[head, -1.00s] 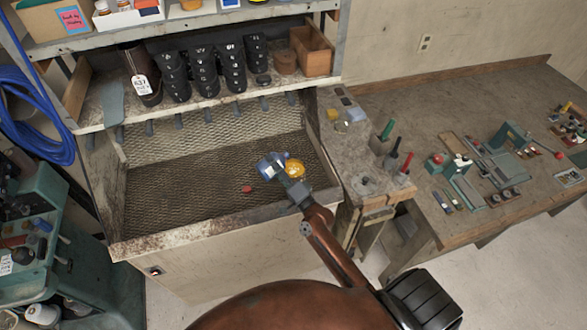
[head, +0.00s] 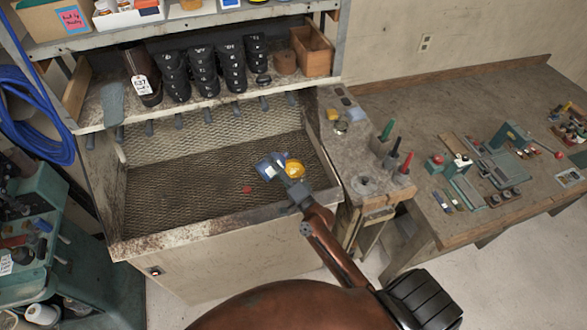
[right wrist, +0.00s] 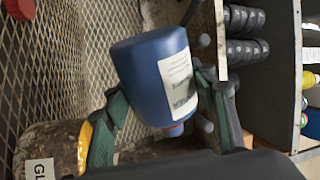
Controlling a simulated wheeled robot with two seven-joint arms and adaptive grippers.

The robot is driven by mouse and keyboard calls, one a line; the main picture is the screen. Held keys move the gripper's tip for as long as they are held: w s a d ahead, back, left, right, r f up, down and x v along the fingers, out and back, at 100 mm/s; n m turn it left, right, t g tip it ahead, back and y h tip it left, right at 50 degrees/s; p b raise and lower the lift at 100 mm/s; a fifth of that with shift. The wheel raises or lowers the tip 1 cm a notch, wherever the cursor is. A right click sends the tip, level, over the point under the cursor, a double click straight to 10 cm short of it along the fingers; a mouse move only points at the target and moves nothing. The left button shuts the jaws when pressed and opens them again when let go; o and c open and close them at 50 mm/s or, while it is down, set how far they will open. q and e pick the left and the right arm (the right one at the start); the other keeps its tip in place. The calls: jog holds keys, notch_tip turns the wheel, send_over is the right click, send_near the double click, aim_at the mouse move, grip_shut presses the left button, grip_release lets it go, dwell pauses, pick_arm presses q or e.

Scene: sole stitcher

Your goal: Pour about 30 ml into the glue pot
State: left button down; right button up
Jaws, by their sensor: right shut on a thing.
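My right gripper (head: 281,172) is shut on a blue bottle (head: 268,167) with a white label, above the mesh bench. In the right wrist view the bottle (right wrist: 150,75) sits between the green fingers (right wrist: 165,105), well tipped over, its red neck at the lower end. The glue pot (head: 294,168) shows yellow at its top, close beside the bottle. In the right wrist view the brown pot (right wrist: 55,142), with a partly cut-off label, is at lower left. No stream of liquid can be made out. My left gripper is out of view.
A small red piece, perhaps a cap (head: 247,189), lies on the mesh bench (head: 170,200). A side ledge (head: 350,135) holds tools to the right. The left of the mesh is clear.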

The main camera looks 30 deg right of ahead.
jog(key=shift+d+n+b, duration=0.3)
jog(key=shift+n+b, duration=0.05)
jog(key=shift+n, duration=0.35)
jog(key=shift+d+f+n+y, duration=0.1)
jog(key=shift+f+n+y, duration=0.2)
jog(key=shift+n, duration=0.3)
jog(key=n, duration=0.2)
jog(key=d, duration=0.1)
jog(key=shift+w+r+n+g+y, duration=0.15)
jog(key=shift+r+n+g+y, duration=0.15)
jog(key=shift+n+g, duration=0.1)
jog(key=shift+d+f+n+b, duration=0.3)
jog(key=shift+f+n+b, duration=0.4)
jog(key=shift+f, duration=0.2)
jog(key=n+p, duration=0.2)
jog(key=n, duration=0.1)
jog(key=n+g+p, duration=0.1)
jog(key=n, duration=0.1)
jog(key=shift+w+r+y, duration=0.1)
jog(key=shift+r+y, duration=0.3)
jog(key=n+p, duration=0.1)
jog(key=n, duration=0.1)
jog(key=shift+a+f+n+g+p, duration=0.1)
jog(key=shift+a+n+g+p, duration=0.2)
jog(key=shift+n+p, duration=0.1)
jog(key=shift+r+n, duration=0.25)
jog(key=shift+n, duration=0.15)
jog(key=shift+r+n+p, duration=0.1)
jog(key=shift+n+p, duration=0.5)
jog(key=shift+p, duration=0.1)
